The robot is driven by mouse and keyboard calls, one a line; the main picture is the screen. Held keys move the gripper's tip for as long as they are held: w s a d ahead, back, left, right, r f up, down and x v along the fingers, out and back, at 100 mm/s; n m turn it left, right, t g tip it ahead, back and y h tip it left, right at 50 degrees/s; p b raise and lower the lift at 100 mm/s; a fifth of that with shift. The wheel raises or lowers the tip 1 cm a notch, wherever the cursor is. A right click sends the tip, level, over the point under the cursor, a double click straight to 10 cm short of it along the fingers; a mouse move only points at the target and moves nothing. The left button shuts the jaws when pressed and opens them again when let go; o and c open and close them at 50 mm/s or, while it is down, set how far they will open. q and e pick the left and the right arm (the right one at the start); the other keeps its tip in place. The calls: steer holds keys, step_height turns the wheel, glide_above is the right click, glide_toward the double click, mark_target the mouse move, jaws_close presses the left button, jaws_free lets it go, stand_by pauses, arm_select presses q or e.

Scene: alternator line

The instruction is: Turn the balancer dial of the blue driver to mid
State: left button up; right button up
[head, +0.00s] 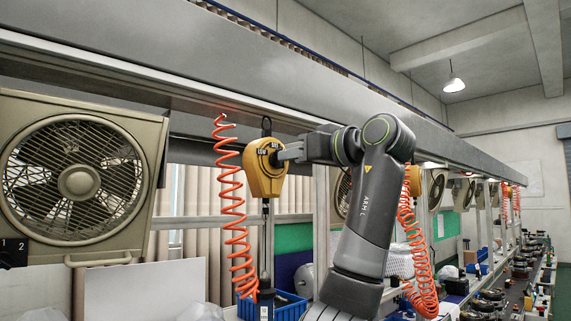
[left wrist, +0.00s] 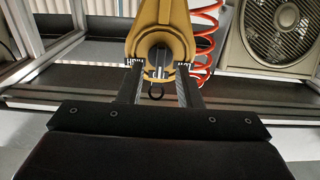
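A yellow balancer (head: 267,180) hangs by a hook from the overhead beam in the head view, with "LOW" and another label on its upper face. A dark driver (head: 265,298) hangs under it on a cable; its colour is hard to tell. My left gripper (head: 287,153) is at the balancer's face from the right. In the left wrist view the yellow balancer (left wrist: 160,22) is upside down. The dial's setting is unclear. My right gripper is out of view.
A coiled orange hose (head: 233,210) hangs just left of the balancer, and another (head: 415,250) hangs right of my arm. A large fan (head: 78,180) is at the left. The overhead beam (head: 250,75) runs above. A blue crate (head: 290,306) is below.

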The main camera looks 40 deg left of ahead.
arm_select(q)
steer(key=s+d+b, duration=0.1)
steer(key=d+b, duration=0.1)
steer(key=d, duration=1.1)
steer(key=shift+d, duration=0.15)
steer(key=shift+s, duration=0.1)
